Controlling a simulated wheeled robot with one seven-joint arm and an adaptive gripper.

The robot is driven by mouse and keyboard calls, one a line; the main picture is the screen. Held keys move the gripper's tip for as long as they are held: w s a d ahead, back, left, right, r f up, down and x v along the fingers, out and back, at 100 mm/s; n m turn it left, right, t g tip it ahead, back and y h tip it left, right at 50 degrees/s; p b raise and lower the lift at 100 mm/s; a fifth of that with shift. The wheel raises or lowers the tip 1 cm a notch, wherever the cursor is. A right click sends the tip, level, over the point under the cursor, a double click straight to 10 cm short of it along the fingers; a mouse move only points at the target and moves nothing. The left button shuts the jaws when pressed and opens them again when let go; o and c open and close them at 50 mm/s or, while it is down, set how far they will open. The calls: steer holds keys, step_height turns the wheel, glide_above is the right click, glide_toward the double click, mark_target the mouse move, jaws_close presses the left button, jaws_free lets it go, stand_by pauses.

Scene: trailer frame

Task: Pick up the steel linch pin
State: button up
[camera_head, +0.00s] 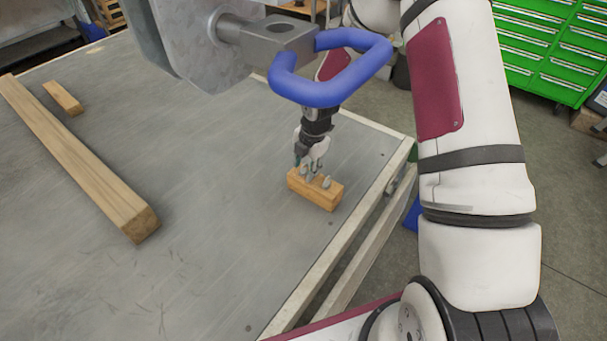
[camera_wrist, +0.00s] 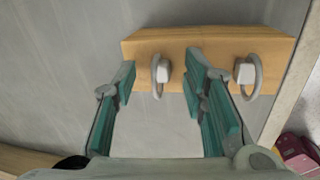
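A light wooden block (camera_head: 328,198) lies on the grey metal table near its right edge, with small grey pins standing in it. In the wrist view the block (camera_wrist: 215,36) carries two grey steel linch pins with rings, a left one (camera_wrist: 162,72) and a right one (camera_wrist: 244,73). My gripper (camera_head: 310,160) is just above the block, pointing down. In the wrist view my gripper (camera_wrist: 160,65) is open, its teal fingers on either side of the left pin. No contact with that pin is visible. The right pin is outside the fingers. The pins' lower ends are hidden.
A long wooden beam (camera_head: 85,155) and a short wood piece (camera_head: 63,98) lie at the left on the table (camera_head: 210,220). Green drawers (camera_head: 550,45) stand beyond at right.

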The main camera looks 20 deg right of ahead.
jaws_close()
steer(key=shift+r, duration=0.15)
